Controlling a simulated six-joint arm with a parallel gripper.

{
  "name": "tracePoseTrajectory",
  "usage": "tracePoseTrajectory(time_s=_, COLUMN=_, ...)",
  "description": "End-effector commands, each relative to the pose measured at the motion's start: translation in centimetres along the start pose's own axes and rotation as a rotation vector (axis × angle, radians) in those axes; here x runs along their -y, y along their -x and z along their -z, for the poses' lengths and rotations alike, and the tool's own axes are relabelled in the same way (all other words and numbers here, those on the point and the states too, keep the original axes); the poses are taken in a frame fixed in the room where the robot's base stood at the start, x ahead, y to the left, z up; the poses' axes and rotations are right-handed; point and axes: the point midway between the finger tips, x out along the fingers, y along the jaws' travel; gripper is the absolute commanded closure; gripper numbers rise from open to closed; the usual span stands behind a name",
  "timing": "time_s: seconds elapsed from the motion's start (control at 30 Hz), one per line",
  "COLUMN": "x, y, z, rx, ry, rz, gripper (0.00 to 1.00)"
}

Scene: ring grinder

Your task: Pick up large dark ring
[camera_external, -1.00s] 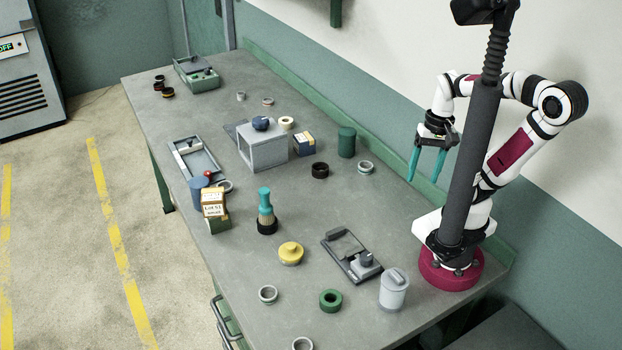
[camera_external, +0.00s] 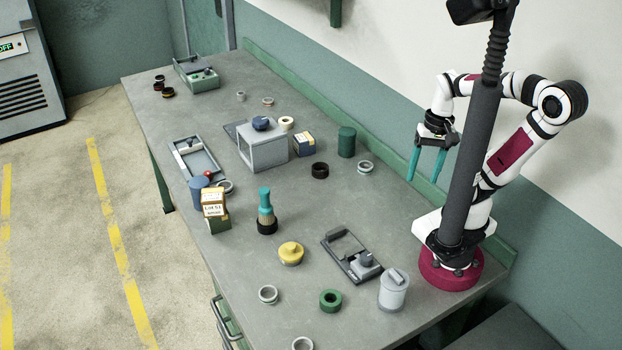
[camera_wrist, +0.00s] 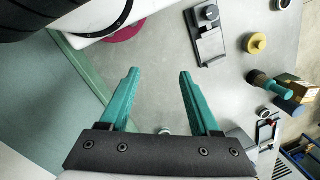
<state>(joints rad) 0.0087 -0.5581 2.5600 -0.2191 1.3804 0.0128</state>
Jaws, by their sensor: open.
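A large dark ring (camera_external: 320,170) lies flat on the grey workbench, to the right of the blue-and-cream box and in front of the dark green cylinder. I cannot make it out in the wrist view. My gripper (camera_external: 425,180) hangs over the right rear side of the bench, fingers pointing down, to the right of the dark ring and apart from it. Its two teal fingers are spread and empty, as the wrist view also shows (camera_wrist: 159,72). Two smaller dark rings (camera_external: 168,92) lie at the far left end of the bench.
A pale ring (camera_external: 366,167) and the green cylinder (camera_external: 346,142) stand close to the dark ring. The blue-and-cream box (camera_external: 305,145) and grey block (camera_external: 264,151) are left of it. A black fixture (camera_external: 351,257) lies nearer my base. Bench space before the ring is clear.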

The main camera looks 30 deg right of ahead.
Motion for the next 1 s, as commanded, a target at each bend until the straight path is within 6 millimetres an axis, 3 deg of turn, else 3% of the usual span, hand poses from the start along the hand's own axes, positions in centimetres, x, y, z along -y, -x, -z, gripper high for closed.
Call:
tracePoseTrajectory(time_s=0.27, x=0.0, y=0.0, z=0.0, rx=0.000, ry=0.000, rz=0.000, gripper=0.35)
tracePoseTrajectory(time_s=0.47, x=0.0, y=0.0, z=0.0, rx=0.000, ry=0.000, rz=0.000, gripper=0.00)
tracePoseTrajectory(time_s=0.73, x=-0.2, y=0.0, z=0.5, rx=0.010, ry=0.053, rz=-0.042, gripper=0.00)
tracePoseTrajectory(time_s=0.87, x=-0.9, y=-0.3, z=4.7, rx=0.063, ry=0.418, rz=-0.313, gripper=0.00)
tracePoseTrajectory(time_s=0.93, x=-0.1, y=-0.9, z=8.8, rx=0.103, ry=0.735, rz=-0.531, gripper=0.00)
tracePoseTrajectory(time_s=1.0, x=2.4, y=-2.2, z=13.2, rx=0.148, ry=1.072, rz=-0.757, gripper=0.00)
